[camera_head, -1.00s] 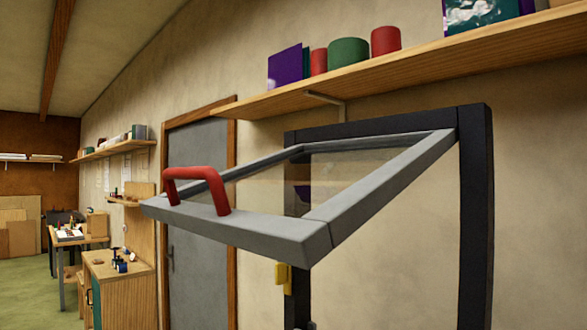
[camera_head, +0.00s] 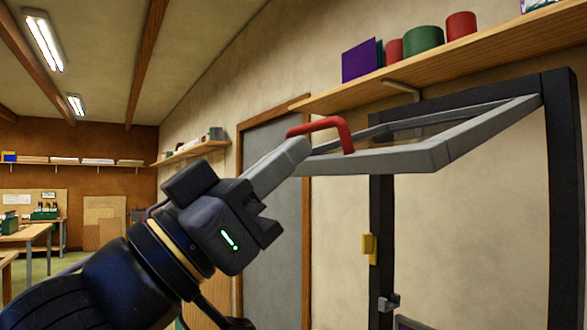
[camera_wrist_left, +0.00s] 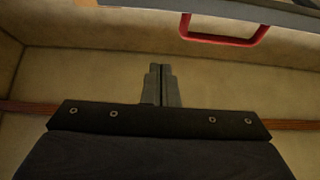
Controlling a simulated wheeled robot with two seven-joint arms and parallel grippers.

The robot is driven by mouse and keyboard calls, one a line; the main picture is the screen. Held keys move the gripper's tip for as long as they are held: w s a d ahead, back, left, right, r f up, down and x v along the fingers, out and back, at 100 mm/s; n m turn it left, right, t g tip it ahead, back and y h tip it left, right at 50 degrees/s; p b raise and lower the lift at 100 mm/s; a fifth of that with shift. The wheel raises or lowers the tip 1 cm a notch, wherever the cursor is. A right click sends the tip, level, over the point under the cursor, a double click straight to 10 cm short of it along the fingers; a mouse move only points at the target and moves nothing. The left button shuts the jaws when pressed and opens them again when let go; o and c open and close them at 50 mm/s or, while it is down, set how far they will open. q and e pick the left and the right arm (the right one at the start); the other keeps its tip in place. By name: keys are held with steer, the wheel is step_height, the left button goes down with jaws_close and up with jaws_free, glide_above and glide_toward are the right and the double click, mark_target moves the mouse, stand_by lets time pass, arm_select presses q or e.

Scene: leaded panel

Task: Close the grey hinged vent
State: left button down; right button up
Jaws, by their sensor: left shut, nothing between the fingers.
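The grey vent (camera_head: 400,161) is a glazed frame standing open, swung out from the dark fixed frame (camera_head: 562,190). A red handle (camera_head: 347,135) is on its outer bar. In the left wrist view, the vent's grey edge (camera_wrist_left: 250,11) and red handle (camera_wrist_left: 225,41) are at the top right. My left gripper (camera_head: 298,150) is shut and empty. Its tips overlap the vent's left outer corner in the head view, hiding it; I cannot tell whether they touch. The wrist view shows the closed fingers (camera_wrist_left: 161,72) apart from the handle. My right gripper is not in view.
A wooden shelf (camera_head: 440,75) with books and red and green cylinders is above the vent. A yellow block (camera_head: 370,246) and a small grey fitting (camera_head: 389,302) are on the frame's left post. A grey door (camera_head: 280,225) is behind. Workbenches are far left.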

mark_target(348, 152)
arm_select(q)
steer(key=w+d+r, duration=0.1)
steer(key=d, duration=0.1)
steer(key=w+d+r, duration=0.1)
steer(key=w+d, duration=0.1)
steer(key=w+d+r, duration=0.1)
steer(key=d, duration=0.1)
steer(key=shift+w+d, duration=0.1)
steer(key=shift+w, duration=0.25)
steer(key=shift+w+d+f+b, duration=0.1)
steer(key=shift+f+b, duration=0.1)
steer(key=shift+f, duration=0.25)
steer(key=shift+w+d+f+b, duration=0.1)
steer(key=shift+f+b, duration=0.05)
steer(key=shift+f, duration=0.25)
